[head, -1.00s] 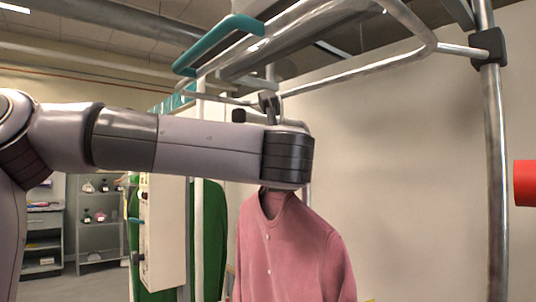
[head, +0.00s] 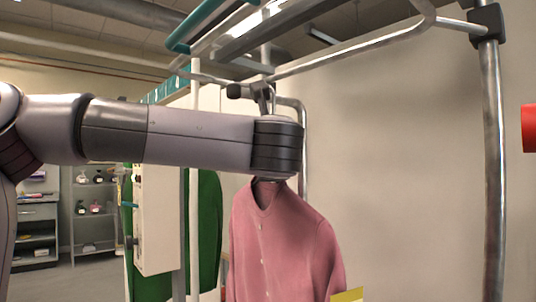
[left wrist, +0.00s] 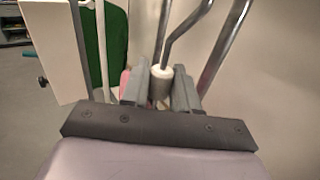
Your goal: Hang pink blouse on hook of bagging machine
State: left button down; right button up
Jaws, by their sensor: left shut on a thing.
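The pink blouse (head: 280,243) hangs upright below my left wrist in the head view, its collar just under the wrist. Only a sliver of pink shows in the left wrist view. My left gripper (left wrist: 160,78) is shut on a pale cylindrical piece, which looks like the neck of the blouse's hanger. In the head view my wrist hides the fingers and the hanger. The machine's hook (head: 263,93), by a black knob, shows just above my wrist; whether the hanger touches it is hidden. My right gripper is not in view.
A metal rail frame (head: 350,52) spans overhead and joins an upright post (head: 493,150) at right. A teal handle (head: 215,22) is at top. A green garment (head: 208,230) and a white control box (head: 157,220) stand left. A red cylinder (head: 529,128) is at the right edge.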

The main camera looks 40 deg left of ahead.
pick_arm(q)
jog(key=c, duration=0.8)
grip_release()
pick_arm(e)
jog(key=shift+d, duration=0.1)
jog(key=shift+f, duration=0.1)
pick_arm(q)
jog(key=shift+s+d+f, duration=0.1)
jog(key=shift+s+d, duration=0.1)
jog(key=shift+d, duration=0.05)
jog(key=b+v, duration=0.2)
jog(key=v, duration=0.4)
jog(key=shift+s+d, duration=0.15)
jog(key=shift+s, duration=0.05)
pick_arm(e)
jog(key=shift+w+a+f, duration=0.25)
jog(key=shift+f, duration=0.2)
